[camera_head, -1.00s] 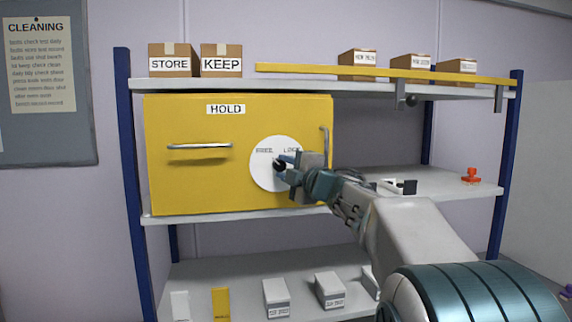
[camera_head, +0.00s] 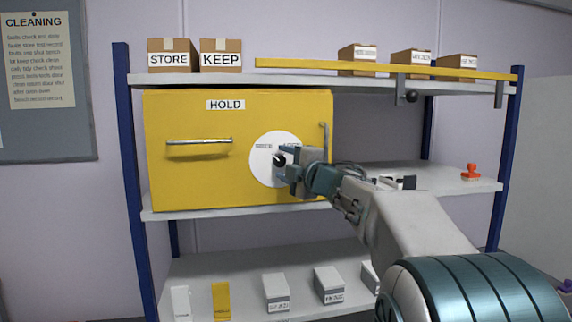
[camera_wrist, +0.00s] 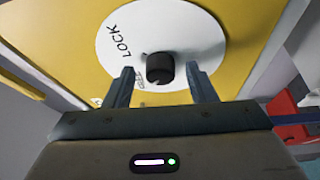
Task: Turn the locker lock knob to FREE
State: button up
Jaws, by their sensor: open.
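The yellow locker (camera_head: 190,175) with a HOLD label stands on the middle shelf. Its door bears a white dial plate (camera_head: 263,171) with FREE on the left and LOCK on the right. The black lock knob (camera_head: 279,160) sits on the dial plate. In the wrist view the knob (camera_wrist: 160,69) lies between the two fingers of my gripper (camera_wrist: 163,84), with gaps on both sides. The gripper (camera_head: 287,165) is open. The knob's exact setting cannot be told.
A horizontal handle (camera_head: 200,141) and a vertical handle (camera_head: 324,135) stick out from the locker door. STORE (camera_head: 168,60) and KEEP (camera_head: 221,60) boxes stand on the top shelf. A red object (camera_head: 471,172) stands on the middle shelf at right.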

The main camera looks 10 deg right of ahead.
jog(key=b+v, duration=0.3)
jog(key=v, duration=1.1)
jog(key=shift+w, duration=0.1)
jog(key=s+d+f+m+g+h, duration=0.25)
jog(key=f+m+h, duration=0.25)
jog(key=f+m, duration=0.35)
jog(key=s+d+f+m+g+h, duration=0.1)
jog(key=s+f+m+g+h, duration=0.15)
jog(key=f+m+h, duration=0.45)
jog(key=s+a+f+m+g+y, duration=0.2)
jog(key=s+a+f+m+g, duration=0.1)
jog(key=s+f, duration=0.6)
jog(key=s+a+f+m+g+y, duration=0.3)
jog(key=s+a+f+g, duration=0.3)
jog(key=s+f, duration=0.4)
jog(key=shift+s+a+f, duration=0.2)
jog(key=shift+a+f, duration=0.2)
jog(key=shift+a, duration=0.05)
